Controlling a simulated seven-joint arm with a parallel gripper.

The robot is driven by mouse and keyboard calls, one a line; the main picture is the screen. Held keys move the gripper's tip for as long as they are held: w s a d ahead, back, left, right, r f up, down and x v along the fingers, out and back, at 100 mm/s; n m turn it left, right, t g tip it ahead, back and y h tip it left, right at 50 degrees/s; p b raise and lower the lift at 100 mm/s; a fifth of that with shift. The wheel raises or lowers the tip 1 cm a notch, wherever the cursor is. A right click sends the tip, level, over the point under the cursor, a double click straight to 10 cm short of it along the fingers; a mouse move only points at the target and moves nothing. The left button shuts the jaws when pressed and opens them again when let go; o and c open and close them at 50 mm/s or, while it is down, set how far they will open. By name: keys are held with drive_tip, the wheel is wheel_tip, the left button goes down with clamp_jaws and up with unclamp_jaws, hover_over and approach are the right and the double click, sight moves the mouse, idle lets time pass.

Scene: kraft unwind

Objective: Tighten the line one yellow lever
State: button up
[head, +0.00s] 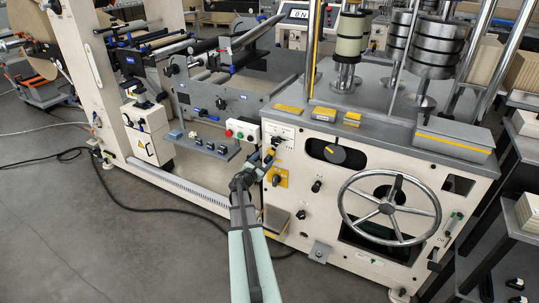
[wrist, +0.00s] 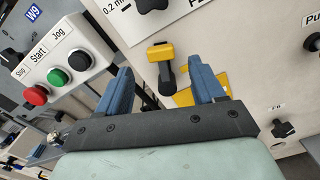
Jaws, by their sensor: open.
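A yellow lever (wrist: 160,52) with a dark stem stands out from the cream machine panel in the wrist view. It sits between the two blue fingertips of my gripper (wrist: 161,80), nearer the right one as the stem goes down. The gripper is open, and I see no finger clearly touching the lever. In the head view, my gripper (head: 260,161) is close to the left side of the cream panel, and the lever (head: 269,154) shows partly beside it. No readable "line one" label shows near the lever.
A box with red, green and black buttons (wrist: 60,68) stands close left of the gripper. A yellow plate (wrist: 211,85) with a knob lies behind the right finger. A large handwheel (head: 388,208) is to the right. Open floor (head: 90,235) lies at the left.

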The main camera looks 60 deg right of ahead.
sight(270, 153)
drive_tip(key=shift+d, duration=3.15)
clamp_jaws()
